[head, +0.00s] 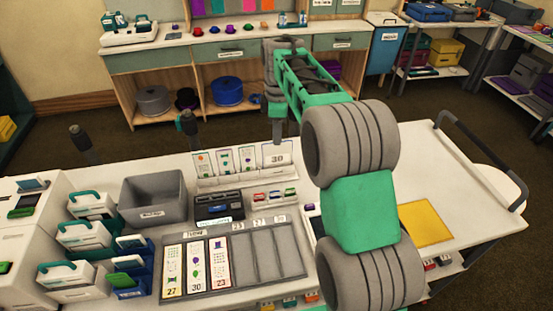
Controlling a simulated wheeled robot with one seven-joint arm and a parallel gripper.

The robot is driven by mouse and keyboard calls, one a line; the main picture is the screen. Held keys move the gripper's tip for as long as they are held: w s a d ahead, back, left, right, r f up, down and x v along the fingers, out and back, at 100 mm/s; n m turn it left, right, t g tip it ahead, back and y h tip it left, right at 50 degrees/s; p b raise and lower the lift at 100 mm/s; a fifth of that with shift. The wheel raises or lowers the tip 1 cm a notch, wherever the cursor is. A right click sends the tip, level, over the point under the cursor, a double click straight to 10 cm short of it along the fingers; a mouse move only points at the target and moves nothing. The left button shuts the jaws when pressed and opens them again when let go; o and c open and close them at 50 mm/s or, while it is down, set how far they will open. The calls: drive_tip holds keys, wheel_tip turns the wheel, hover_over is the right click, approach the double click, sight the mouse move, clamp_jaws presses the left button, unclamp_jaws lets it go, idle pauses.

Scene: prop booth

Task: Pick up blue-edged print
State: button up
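Three printed strips stand out in the grey slotted tray (240,284) on the white cart: a left strip (171,272), a middle strip (195,268) and a right strip (219,263), numbered 27, 30 and 23. Their edge colours are too small to tell apart surely, so I cannot tell which is the blue-edged print. The tray's right slots look empty. My arm reaches over the cart's far side. My gripper (277,132) hangs beyond the card holder, its lower end partly hidden; its fingers cannot be made out.
A holder (250,178) with small cards and a "30" card stands behind the tray. A grey bin (153,200), a dark box (219,206) and white-and-green devices (92,206) crowd the left.

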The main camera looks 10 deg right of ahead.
sight(277, 151)
drive_tip(key=w+f+p, duration=0.1)
drive_tip(key=f, duration=0.2)
drive_tip(key=w+f+n, duration=0.1)
drive_tip(key=f, duration=0.3)
drive_tip(key=w+f+n+p, duration=0.1)
drive_tip(key=f, duration=0.2)
drive_tip(key=shift+w+d+f+p, duration=0.15)
drive_tip(key=shift+d+f+p, duration=0.15)
drive_tip(key=shift+d+f, duration=0.1)
drive_tip(key=shift+c, duration=0.4)
clamp_jaws()
